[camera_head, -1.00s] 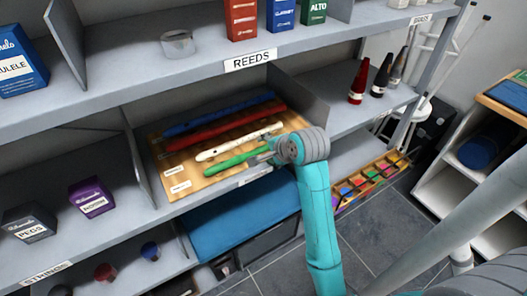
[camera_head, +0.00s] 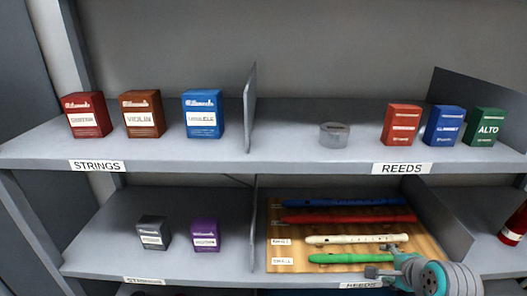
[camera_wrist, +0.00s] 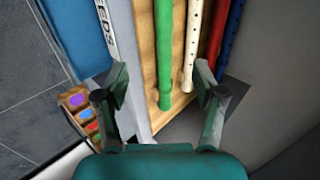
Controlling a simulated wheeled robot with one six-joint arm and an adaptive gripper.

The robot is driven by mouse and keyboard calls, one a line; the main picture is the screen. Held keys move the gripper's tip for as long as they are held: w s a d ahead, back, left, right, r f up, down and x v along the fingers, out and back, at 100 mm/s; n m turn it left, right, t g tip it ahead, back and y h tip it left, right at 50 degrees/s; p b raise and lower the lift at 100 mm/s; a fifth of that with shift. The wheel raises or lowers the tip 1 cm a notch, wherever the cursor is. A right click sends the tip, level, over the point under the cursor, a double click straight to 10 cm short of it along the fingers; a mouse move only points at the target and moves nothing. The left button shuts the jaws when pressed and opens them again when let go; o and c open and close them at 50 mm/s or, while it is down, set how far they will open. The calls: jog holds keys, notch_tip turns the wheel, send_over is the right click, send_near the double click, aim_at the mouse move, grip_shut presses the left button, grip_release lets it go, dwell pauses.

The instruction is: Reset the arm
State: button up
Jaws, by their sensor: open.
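My gripper (camera_head: 385,268) is open and empty at the lower right of the head view, by the right end of the green recorder (camera_head: 345,258). In the wrist view my gripper (camera_wrist: 162,76) has its fingers spread apart, with the ends of the green recorder (camera_wrist: 165,50) and the cream recorder (camera_wrist: 192,45) showing beyond and between them. Nothing is held. How far the fingertips are from the recorders is hard to tell.
A wooden board (camera_head: 290,232) on the lower shelf bears blue, red, cream and green recorders. A divider (camera_head: 437,205) stands right of it. The upper shelf holds string and reed boxes and a grey round tin (camera_head: 334,134). Floor (camera_wrist: 30,75) shows left in the wrist view.

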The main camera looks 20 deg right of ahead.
jog(key=s+a+f+n+t, duration=0.3)
jog(key=s+a+f+n, duration=0.7)
jog(key=a+f, duration=0.4)
jog(key=s+a+r+n+t, duration=0.1)
jog(key=s+a+r+n, duration=0.1)
jog(key=s, duration=0.5)
jog(key=s+a+r+n+t+y, duration=0.1)
jog(key=s+a+r+n, duration=0.1)
jog(key=s+a+n, duration=0.3)
jog(key=s+a+r+n+t+y, duration=0.1)
jog(key=s+a+r+n, duration=0.1)
jog(key=s, duration=0.9)
jog(key=shift+a+r+n, duration=0.4)
jog(key=shift+a+n, duration=0.25)
jog(key=shift+n, duration=0.45)
